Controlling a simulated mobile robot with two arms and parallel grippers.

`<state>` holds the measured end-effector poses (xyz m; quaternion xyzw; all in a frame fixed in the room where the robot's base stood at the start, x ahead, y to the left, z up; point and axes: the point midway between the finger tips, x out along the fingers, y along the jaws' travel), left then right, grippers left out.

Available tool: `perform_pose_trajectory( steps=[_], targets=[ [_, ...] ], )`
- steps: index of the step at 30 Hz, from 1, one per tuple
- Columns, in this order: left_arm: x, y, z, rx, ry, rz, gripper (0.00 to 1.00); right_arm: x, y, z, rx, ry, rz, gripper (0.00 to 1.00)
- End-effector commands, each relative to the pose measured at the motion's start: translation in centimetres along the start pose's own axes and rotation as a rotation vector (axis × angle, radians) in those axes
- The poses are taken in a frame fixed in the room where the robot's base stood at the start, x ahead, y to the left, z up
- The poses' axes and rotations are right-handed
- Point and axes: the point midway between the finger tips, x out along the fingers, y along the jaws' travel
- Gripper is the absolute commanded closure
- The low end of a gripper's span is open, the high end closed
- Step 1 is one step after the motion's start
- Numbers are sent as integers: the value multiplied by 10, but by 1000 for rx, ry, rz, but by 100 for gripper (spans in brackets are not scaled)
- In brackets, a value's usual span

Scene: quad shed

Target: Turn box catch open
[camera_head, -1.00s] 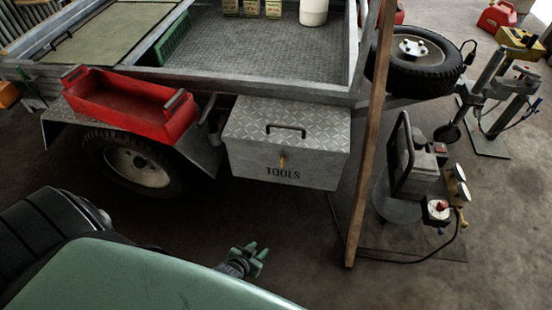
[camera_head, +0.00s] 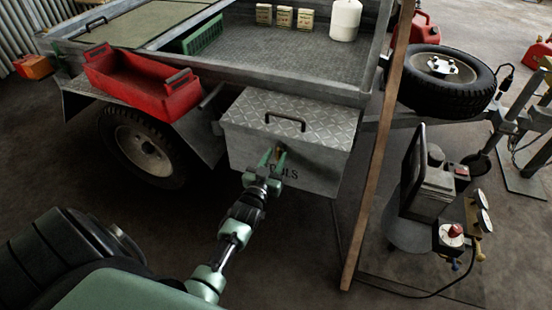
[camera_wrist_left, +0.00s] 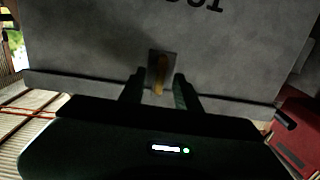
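The metal tool box (camera_head: 240,150) has a grey front marked TOOLS and a tread-plate lid (camera_head: 305,115) that lies closed, with a dark handle. Its catch (camera_wrist_left: 160,75) is a small brass lever on a plate, pointing roughly up and down the box front. In the head view my gripper largely hides it. My left gripper (camera_head: 272,157) is in front of the catch, and it also shows in the wrist view (camera_wrist_left: 160,92). Its two fingers are open, one on each side of the lever, with a gap on both sides. My right gripper is in no view.
A red tray (camera_head: 130,85) sits on the trailer's mudguard, left of the box. A wooden post (camera_head: 375,165) leans just right of the box. A welder-like machine (camera_head: 430,190) with gauges stands beyond it. The floor before the box is clear apart from my arm.

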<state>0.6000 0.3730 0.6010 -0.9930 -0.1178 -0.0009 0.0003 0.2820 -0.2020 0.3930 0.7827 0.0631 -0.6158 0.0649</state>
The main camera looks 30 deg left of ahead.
Motion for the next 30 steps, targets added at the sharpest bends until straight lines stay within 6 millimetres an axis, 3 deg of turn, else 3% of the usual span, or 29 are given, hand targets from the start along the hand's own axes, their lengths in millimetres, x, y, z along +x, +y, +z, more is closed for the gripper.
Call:
perform_pose_trajectory(
  steps=[9,10,13,14,30],
  targets=[
    [5,0,1,0,-2,0,67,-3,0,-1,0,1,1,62],
    [5,0,1,0,-2,0,70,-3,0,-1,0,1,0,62],
    [5,0,1,0,-2,0,98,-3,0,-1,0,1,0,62],
    [5,0,1,0,-2,0,100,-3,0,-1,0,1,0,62],
    [5,1,0,131,-3,0,100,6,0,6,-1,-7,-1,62]
  ],
)
